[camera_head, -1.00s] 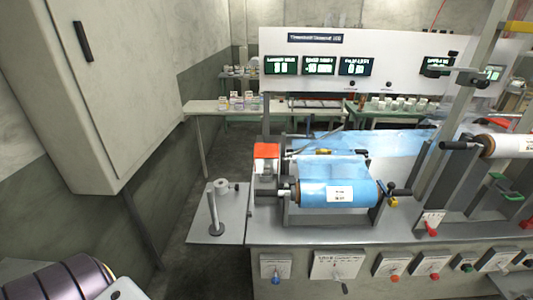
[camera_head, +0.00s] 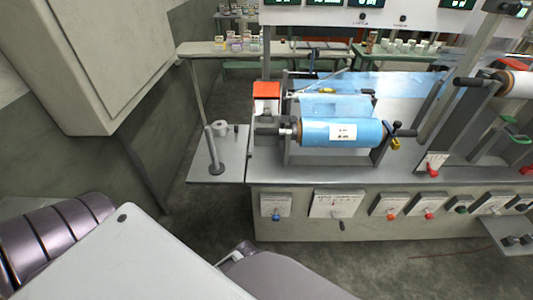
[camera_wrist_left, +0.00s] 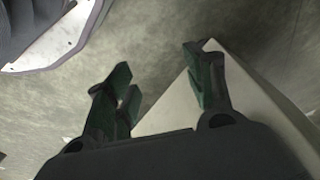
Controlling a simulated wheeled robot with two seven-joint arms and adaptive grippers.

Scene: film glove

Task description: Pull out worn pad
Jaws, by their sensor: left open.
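I cannot make out a worn pad for certain in either view. The blue film roll (camera_head: 342,132) with a white label sits on a shaft in the bench's stand. Beside its left end stands a grey housing (camera_head: 267,113) with an orange-red top (camera_head: 266,90). My left gripper (camera_wrist_left: 160,88) is open in the left wrist view, its two dark green fingers apart with nothing between them, above the floor and a pale surface. The left gripper itself does not show in the head view. My right gripper is not in view.
A side shelf (camera_head: 233,164) left of the bench holds an upright metal post (camera_head: 213,155) and a grey round part (camera_head: 221,127). A cabinet (camera_head: 95,60) hangs at left. Knobs line the bench front (camera_head: 340,231). Blue film (camera_head: 410,85) runs to the right.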

